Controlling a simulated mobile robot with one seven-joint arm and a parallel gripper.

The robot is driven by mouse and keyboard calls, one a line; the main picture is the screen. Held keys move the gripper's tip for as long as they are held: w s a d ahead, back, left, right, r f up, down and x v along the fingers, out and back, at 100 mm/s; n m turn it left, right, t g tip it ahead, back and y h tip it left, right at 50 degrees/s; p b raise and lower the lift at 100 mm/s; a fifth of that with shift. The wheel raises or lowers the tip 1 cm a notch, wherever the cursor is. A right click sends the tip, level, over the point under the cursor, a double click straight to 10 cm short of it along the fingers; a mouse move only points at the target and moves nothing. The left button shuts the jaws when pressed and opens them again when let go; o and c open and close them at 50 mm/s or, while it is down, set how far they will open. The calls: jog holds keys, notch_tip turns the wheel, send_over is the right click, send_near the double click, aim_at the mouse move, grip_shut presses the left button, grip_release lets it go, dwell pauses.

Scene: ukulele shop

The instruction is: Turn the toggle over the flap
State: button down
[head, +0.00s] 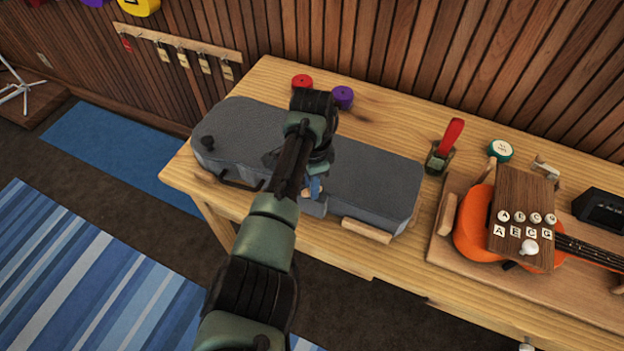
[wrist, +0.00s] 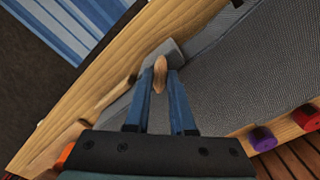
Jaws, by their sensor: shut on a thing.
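A grey case (head: 375,185) lies on the wooden table, closed. Its small grey flap (head: 313,208) hangs over the front edge, partly covered by my arm in the head view. In the wrist view the flap (wrist: 168,52) lies just beyond a small light wooden toggle (wrist: 160,70). My gripper (wrist: 160,80) has its two blue fingers shut on the toggle, one on each side. The toggle looks roughly lengthwise between the fingers. In the head view my gripper (head: 313,187) is mostly hidden behind my own arm.
Red (head: 302,82) and purple (head: 343,97) rolls stand behind the case. A red-handled tool (head: 447,145) stands right of it. Farther right, an orange ukulele (head: 474,226) lies on a board under a brown panel. Wooden blocks (head: 367,230) border the case front.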

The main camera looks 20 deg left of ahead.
jog(key=n+p, duration=0.1)
jog(key=n, duration=0.3)
jog(key=shift+r+n, duration=0.15)
jog(key=shift+n, duration=0.15)
jog(key=n, duration=0.4)
jog(key=shift+p, duration=0.35)
jog(key=shift+n, duration=0.3)
jog(key=c, duration=0.8)
grip_release()
jog(key=shift+o, duration=0.2)
notch_tip(320, 180, up, 13)
jog(key=shift+b, duration=0.3)
